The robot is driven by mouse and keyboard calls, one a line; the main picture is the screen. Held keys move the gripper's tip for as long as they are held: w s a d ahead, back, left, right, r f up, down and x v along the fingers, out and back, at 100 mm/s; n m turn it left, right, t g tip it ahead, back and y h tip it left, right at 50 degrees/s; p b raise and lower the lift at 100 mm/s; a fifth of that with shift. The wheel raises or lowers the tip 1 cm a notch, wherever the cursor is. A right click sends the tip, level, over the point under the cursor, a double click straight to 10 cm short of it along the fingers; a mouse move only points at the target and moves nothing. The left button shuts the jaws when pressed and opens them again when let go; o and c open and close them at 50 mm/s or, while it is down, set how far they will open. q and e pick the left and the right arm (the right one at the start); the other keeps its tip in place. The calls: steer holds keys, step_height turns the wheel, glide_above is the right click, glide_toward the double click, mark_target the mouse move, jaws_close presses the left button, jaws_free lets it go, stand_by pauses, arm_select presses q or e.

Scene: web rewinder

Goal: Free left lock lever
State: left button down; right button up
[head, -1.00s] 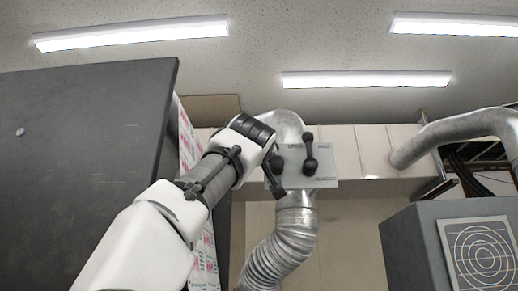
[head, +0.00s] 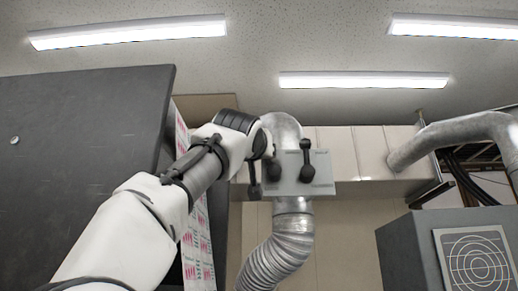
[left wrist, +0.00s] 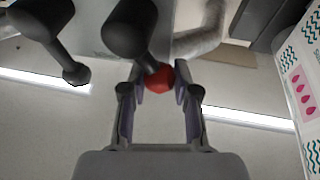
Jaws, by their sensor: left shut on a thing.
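A grey panel (head: 319,186) carries two dark lock levers with round ends, at the middle of the head view. The left lever shows its lower round end (head: 273,170); its other end is hidden behind my gripper. In the left wrist view, this lever (left wrist: 130,27) runs to a red tip (left wrist: 160,77) between my fingers. My left gripper (left wrist: 160,95) is shut on that red-tipped end; in the head view it is at the panel's left side. The right lever (head: 306,160) stands upright and untouched; it also shows in the left wrist view (left wrist: 58,48). My right gripper is out of view.
A silver duct (head: 287,230) passes behind and below the panel. A large dark cabinet (head: 80,150) fills the left side. A grey box with a round grille (head: 482,262) stands at lower right, below another duct (head: 450,135).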

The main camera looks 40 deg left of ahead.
arm_select(q)
steer(key=c, duration=0.9)
jaws_free()
steer(key=shift+c, duration=0.2)
steer(key=shift+o, duration=0.5)
steer(key=shift+w+a+f, duration=0.15)
steer(key=shift+w+a, duration=0.05)
steer(key=shift+w, duration=0.25)
steer(key=shift+s+d, duration=0.1)
steer(key=shift+s, duration=0.2)
